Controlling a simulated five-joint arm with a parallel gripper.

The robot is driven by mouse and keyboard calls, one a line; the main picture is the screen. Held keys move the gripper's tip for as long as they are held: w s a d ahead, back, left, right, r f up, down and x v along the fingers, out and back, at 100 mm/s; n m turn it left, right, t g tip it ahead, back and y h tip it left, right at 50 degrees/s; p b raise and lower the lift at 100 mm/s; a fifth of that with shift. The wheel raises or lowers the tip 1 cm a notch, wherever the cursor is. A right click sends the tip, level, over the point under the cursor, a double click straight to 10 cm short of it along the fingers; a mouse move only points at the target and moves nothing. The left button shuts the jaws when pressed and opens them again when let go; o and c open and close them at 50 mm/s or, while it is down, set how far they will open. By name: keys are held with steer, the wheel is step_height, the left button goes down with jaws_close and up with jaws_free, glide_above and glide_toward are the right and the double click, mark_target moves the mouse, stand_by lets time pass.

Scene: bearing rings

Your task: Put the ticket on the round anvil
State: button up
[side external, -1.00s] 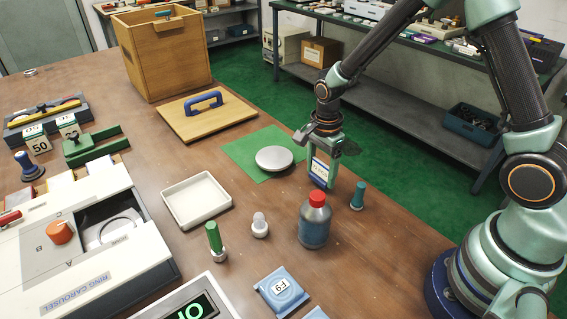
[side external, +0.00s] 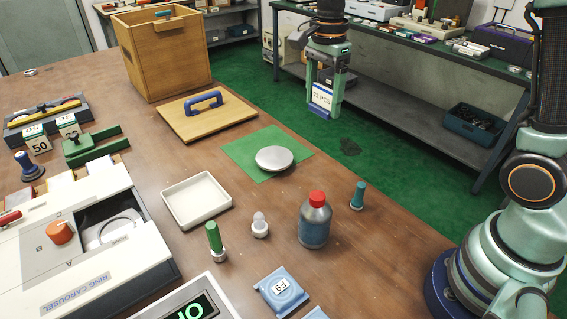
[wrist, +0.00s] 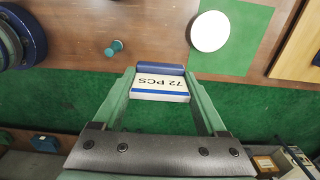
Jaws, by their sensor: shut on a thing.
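My gripper (side external: 323,97) is shut on the ticket (side external: 321,98), a white card with blue edges and the print "72 PCS". The ticket also shows between my fingers in the wrist view (wrist: 161,84). My gripper holds it in the air, beyond the table's far edge in the picture. The round anvil (side external: 274,158) is a pale grey disc on a green mat (side external: 240,152). In the wrist view the anvil (wrist: 210,31) is above and right of the ticket. Nothing lies on the anvil.
A red-capped bottle (side external: 314,222), a teal peg-like piece (side external: 358,195) and a white tray (side external: 196,199) stand near the anvil. A board with a blue handle (side external: 205,113) lies behind the mat. A grey-topped bench (side external: 400,110) stands behind.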

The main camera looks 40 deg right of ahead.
step_height(320, 180, up, 2)
glide_above(281, 162)
step_height(281, 162, down, 20)
steer(key=shift+s+r, duration=0.1)
steer(key=shift+r, duration=0.15)
stand_by(0.4)
steer(key=o, duration=1.3)
steer(key=shift+f, duration=0.1)
steer(key=shift+o, duration=0.2)
